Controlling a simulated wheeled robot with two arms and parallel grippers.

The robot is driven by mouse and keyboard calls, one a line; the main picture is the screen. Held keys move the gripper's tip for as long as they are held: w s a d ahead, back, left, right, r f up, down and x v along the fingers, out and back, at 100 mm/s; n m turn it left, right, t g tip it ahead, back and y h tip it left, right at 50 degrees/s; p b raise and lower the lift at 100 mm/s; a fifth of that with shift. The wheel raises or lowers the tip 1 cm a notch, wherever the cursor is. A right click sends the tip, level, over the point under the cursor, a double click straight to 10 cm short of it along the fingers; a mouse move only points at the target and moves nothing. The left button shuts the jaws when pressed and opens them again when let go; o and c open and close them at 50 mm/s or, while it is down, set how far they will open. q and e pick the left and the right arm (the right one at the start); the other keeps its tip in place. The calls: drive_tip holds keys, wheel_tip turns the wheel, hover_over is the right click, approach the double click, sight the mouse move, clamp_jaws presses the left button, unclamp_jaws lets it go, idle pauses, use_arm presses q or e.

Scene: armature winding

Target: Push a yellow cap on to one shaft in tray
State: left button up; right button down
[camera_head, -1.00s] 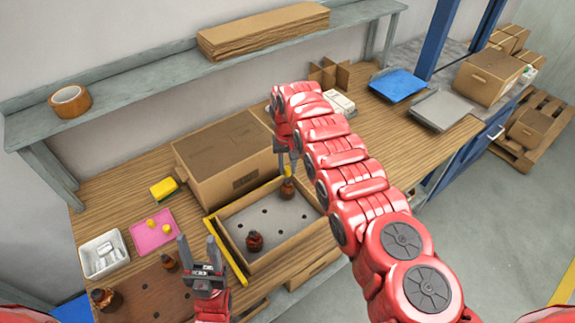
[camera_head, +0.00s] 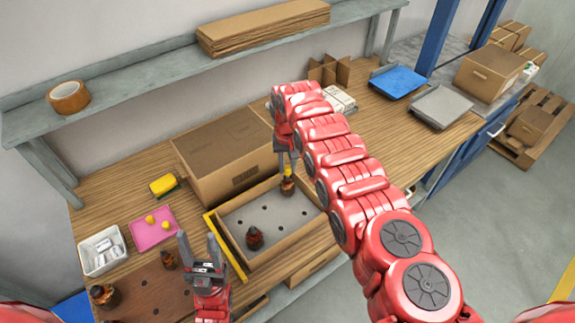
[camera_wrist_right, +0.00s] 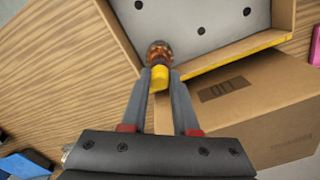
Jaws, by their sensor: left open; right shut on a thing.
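My right gripper (camera_wrist_right: 160,84) is shut on a yellow cap (camera_wrist_right: 160,73), pointing down over the tray. The cap is at the end of a copper-brown armature (camera_wrist_right: 159,52) in the tray's far right corner. This armature also shows in the head view (camera_head: 288,187), upright under the gripper. I cannot tell how far the cap is on its shaft. The cardboard tray (camera_head: 291,231) has a grey holed insert; a second armature (camera_head: 255,237) stands near its front left. Two yellow caps (camera_head: 150,219) lie on a pink mat (camera_head: 148,239). My left gripper (camera_head: 201,250) is open and empty, left of the tray.
A closed cardboard box (camera_head: 226,150) stands right behind the tray. Armatures (camera_head: 103,296) stand on a brown board (camera_head: 148,298) at front left. A white bin (camera_head: 103,253) and a yellow sponge (camera_head: 163,185) are at the left. The bench to the right is partly hidden by my right arm.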

drive_tip(key=shift+f+b, duration=0.75)
drive_tip(key=shift+f, duration=0.15)
drive_tip(key=c, duration=0.6)
unclamp_jaws()
